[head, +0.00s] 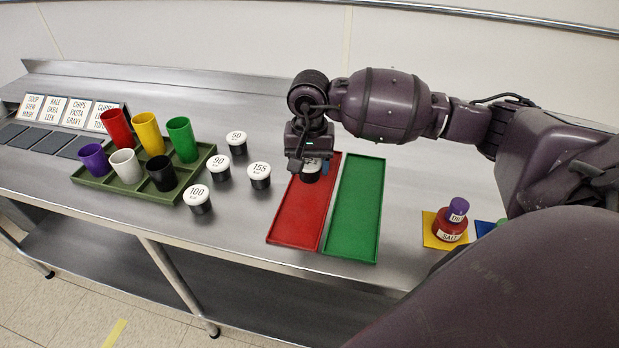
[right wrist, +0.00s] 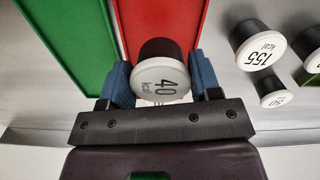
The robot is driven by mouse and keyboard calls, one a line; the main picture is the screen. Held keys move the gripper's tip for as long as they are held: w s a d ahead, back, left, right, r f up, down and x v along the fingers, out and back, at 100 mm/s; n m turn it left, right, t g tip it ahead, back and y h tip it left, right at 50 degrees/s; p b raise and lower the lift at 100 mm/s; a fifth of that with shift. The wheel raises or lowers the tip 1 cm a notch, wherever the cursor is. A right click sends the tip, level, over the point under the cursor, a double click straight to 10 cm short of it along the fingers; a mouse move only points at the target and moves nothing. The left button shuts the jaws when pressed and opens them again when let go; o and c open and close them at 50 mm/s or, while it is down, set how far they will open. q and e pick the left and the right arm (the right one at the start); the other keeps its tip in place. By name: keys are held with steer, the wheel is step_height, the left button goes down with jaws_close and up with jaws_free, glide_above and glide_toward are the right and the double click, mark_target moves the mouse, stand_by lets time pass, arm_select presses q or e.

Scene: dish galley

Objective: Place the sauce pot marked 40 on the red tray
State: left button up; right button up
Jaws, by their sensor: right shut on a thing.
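The sauce pot marked 40 (right wrist: 160,80) is black with a white lid and shows large between the blue fingertips in the right wrist view. In the head view this pot (head: 311,170) is partly hidden under my right gripper (head: 310,172). My right gripper is shut on it and holds it over the far part of the red tray (head: 297,222). I cannot tell whether the pot touches the tray. The red tray is otherwise bare and also shows in the right wrist view (right wrist: 197,14). My left gripper is out of view.
A green tray (head: 354,215) lies close to the right of the red tray. Pots marked 155 (head: 260,175), 100 (head: 197,198), 90 (head: 219,167) and 50 (head: 237,142) stand to the left. A compartment tray (head: 122,183) holds several coloured cups. A red salt bottle (head: 450,222) stands at right.

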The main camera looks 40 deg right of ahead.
mark_target(309, 179)
steer(key=shift+f, duration=2.15)
steer(key=shift+f, duration=0.15)
steer(key=o, duration=0.9)
step_height(309, 179, up, 12)
steer(key=shift+r, duration=0.2)
